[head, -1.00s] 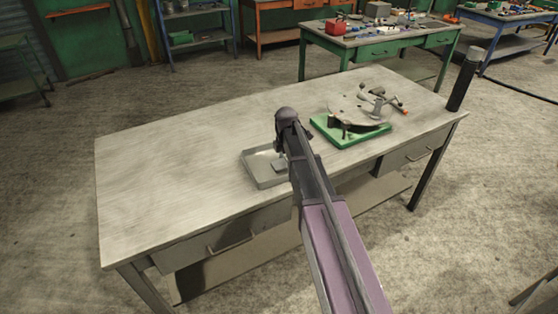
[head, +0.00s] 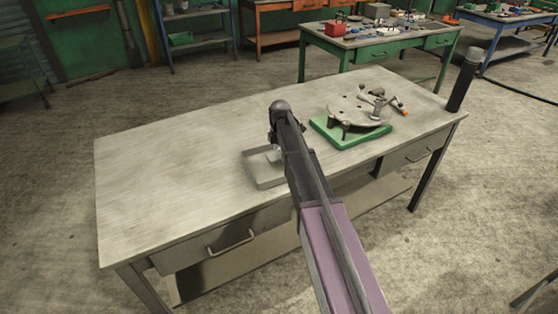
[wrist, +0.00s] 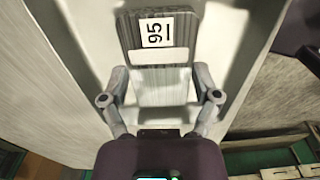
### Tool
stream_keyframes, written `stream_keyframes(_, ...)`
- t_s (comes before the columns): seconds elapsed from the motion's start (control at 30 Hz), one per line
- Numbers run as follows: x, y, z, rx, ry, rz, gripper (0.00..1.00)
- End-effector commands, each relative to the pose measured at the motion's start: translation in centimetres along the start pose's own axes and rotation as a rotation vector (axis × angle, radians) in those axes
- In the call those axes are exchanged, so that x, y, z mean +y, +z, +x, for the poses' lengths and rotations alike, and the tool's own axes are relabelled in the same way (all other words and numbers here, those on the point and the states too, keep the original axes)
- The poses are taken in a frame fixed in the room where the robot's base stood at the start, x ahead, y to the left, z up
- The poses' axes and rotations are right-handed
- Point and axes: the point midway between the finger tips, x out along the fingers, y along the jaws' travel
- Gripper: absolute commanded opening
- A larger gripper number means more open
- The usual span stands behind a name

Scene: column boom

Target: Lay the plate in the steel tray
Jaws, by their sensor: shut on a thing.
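The plate (wrist: 161,58) is a small grey brushed-metal rectangle with a white label reading "95" turned sideways. My gripper (wrist: 160,82) is shut on it, with one finger at each side edge. In the wrist view the plate is over the pale floor of the steel tray (wrist: 98,22); I cannot tell whether it touches. In the head view the shallow grey steel tray (head: 266,183) sits on the bench, partly hidden by my arm. My gripper (head: 275,152) is at the tray there, and the plate is mostly hidden.
A green-based fixture (head: 327,131) with a round perforated metal top and clamp handles stands on the bench right of the tray. A dark upright post (head: 463,85) stands at the bench's right corner. The bench top (head: 170,165) left of the tray is clear.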

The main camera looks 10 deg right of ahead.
Motion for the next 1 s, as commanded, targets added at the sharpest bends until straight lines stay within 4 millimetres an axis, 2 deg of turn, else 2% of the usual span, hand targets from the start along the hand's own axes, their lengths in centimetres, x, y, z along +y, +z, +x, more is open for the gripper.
stream_keyframes(0.2, 0.1, 0.0, 2.1, 0.000, 0.000, 0.000, 0.19)
stream_keyframes(0.4, 0.1, 0.0, 3.3, 0.000, 0.000, 0.000, 0.19)
stream_keyframes(1.0, 0.1, 0.0, 3.8, 0.000, 0.000, 0.000, 0.19)
